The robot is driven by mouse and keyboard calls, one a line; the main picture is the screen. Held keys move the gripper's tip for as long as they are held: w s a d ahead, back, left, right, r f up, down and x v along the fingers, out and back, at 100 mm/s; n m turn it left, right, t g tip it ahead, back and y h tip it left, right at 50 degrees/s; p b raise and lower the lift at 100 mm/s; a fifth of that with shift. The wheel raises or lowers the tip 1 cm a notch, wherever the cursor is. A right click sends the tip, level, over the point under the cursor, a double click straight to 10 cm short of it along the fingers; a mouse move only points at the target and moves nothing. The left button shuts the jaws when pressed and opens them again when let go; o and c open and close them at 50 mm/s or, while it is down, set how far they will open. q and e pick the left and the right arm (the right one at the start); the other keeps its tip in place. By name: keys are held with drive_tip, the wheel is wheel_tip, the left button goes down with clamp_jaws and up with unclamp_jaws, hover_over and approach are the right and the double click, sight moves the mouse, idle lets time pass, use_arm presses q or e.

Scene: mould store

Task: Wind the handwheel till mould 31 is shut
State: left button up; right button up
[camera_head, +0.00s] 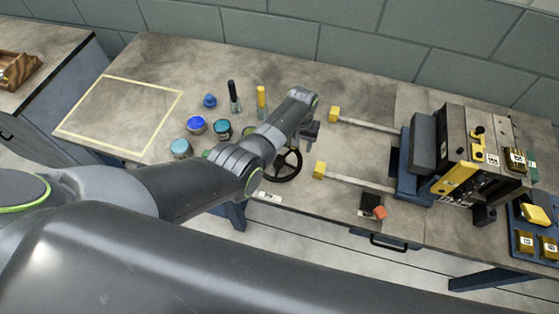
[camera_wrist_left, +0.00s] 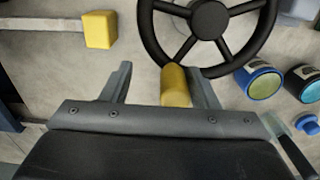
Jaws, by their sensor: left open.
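The black handwheel (camera_head: 284,166) stands near the front edge of the bench, partly hidden by my left arm. In the wrist view the handwheel (camera_wrist_left: 208,20) has spokes, a round hub and a yellow handle (camera_wrist_left: 175,86) on its rim. My left gripper (camera_wrist_left: 163,85) is open, with the yellow handle between its fingers, nearer the right finger. In the head view the left gripper (camera_head: 310,131) is mostly hidden behind its wrist. A mould press with a dark block (camera_head: 453,137) and labelled plates stands at right; I cannot read the number or tell its gap. My right gripper is not in view.
Two rails with yellow end blocks (camera_head: 319,170) reach left from the press. Several paint pots (camera_head: 196,125) and two upright handled tools (camera_head: 261,97) stand left of the wheel. A small red-orange piece (camera_head: 380,212) lies at the front. A yellow-outlined square (camera_head: 120,110) is empty.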

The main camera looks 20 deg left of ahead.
use_arm(q)
drive_tip(key=shift+a+r+p, duration=0.15)
drive_tip(key=shift+r+p, duration=3.25)
drive_tip(key=shift+p, duration=0.05)
drive_tip(key=shift+r+p, duration=0.85)
drive_tip(key=shift+r, duration=0.35)
drive_tip(key=shift+f, duration=0.1)
